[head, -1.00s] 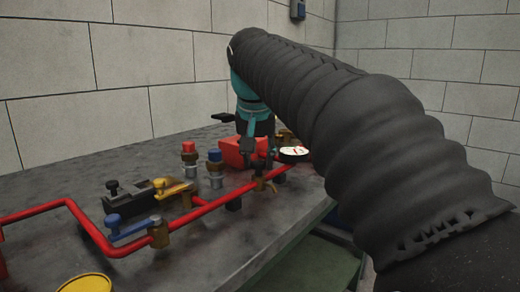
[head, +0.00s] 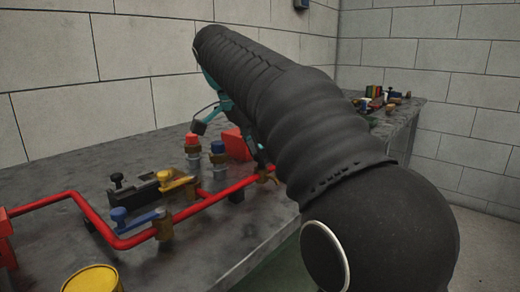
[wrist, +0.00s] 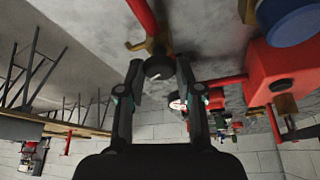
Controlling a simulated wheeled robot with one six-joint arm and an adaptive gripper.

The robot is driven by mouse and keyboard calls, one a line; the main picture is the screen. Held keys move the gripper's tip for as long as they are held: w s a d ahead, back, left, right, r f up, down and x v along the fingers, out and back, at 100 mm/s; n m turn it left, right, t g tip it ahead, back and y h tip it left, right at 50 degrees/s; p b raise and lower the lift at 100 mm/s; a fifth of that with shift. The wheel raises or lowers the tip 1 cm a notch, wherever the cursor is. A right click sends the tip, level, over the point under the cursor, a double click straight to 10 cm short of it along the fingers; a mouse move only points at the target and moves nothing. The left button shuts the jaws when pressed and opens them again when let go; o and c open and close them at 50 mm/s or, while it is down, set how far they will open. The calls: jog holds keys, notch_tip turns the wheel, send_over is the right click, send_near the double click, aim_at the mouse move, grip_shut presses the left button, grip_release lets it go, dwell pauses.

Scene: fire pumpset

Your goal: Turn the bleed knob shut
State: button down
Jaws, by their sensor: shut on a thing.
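The bleed knob (wrist: 158,67) is a small black round knob on a brass fitting (wrist: 152,46) under the red pipe in the wrist view. My gripper (wrist: 160,70) has one dark finger on each side of the knob and is shut on it. In the head view the brass fitting (head: 264,172) shows at the right end of the red pipe (head: 225,194). There my arm hides most of my gripper and the knob. I cannot tell how far the knob is turned.
Red-capped (head: 192,142) and blue-capped (head: 217,148) valves stand left of the fitting. A yellow lever (head: 175,185) and a blue lever (head: 136,222) sit further left. A red block (head: 237,146) is behind. A second bench (head: 408,112) with small objects stands at the right.

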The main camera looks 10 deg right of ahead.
jog(key=m, duration=0.1)
jog(key=m+g, duration=0.1)
jog(key=m, duration=0.2)
jog(key=shift+w+m+g, duration=0.25)
jog(key=shift+m+g, duration=0.05)
jog(key=shift+g, duration=0.1)
dwell(0.4)
jog(key=c, duration=0.8)
grip_release()
jog(key=shift+o, duration=0.2)
